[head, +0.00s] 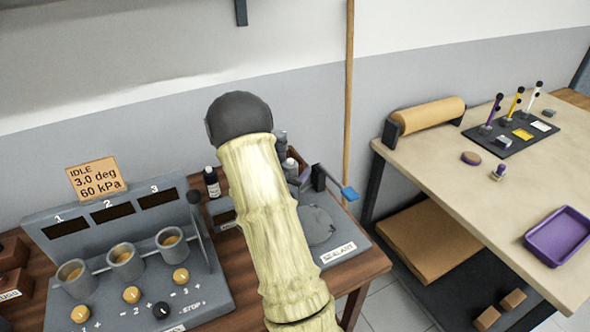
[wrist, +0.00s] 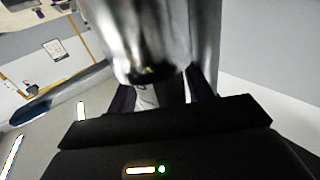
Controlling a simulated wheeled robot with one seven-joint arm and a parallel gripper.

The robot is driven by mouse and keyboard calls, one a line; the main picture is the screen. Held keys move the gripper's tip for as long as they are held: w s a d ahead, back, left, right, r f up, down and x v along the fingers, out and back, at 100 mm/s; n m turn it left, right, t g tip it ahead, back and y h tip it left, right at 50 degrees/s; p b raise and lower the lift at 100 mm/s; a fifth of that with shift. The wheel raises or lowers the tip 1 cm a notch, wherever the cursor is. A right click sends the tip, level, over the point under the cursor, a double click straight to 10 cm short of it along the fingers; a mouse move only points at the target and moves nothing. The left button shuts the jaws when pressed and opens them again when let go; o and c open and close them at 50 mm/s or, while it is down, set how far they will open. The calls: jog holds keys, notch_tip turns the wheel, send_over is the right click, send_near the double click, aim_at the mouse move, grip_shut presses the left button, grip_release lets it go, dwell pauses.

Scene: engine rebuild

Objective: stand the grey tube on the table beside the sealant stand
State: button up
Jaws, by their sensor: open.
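In the wrist view a large shiny grey cylinder, seemingly the grey tube (wrist: 150,35), fills the upper middle, very close to the camera. Its lower end is dark. My gripper (wrist: 163,95) is open, with its dark fingers partly hidden behind the cylinder; I cannot tell whether they touch it. In the head view my arm covers the gripper and much of the sealant stand (head: 350,240), a grey base labelled SEALANT on the brown table (head: 373,262). Small grey parts (head: 281,143) show just right of my arm; I cannot tell what they are.
A grey console (head: 205,290) with three cups stands left of my arm. A wooden pole (head: 348,90) rises behind the table. A beige bench (head: 450,185) with a purple tray (head: 563,235) is at right, across a gap.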

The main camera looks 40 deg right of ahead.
jog(key=b+v, duration=0.2)
jog(key=v, duration=0.5)
jog(key=shift+a+f, duration=0.25)
jog(key=shift+a, duration=0.05)
jog(key=shift+w, duration=0.1)
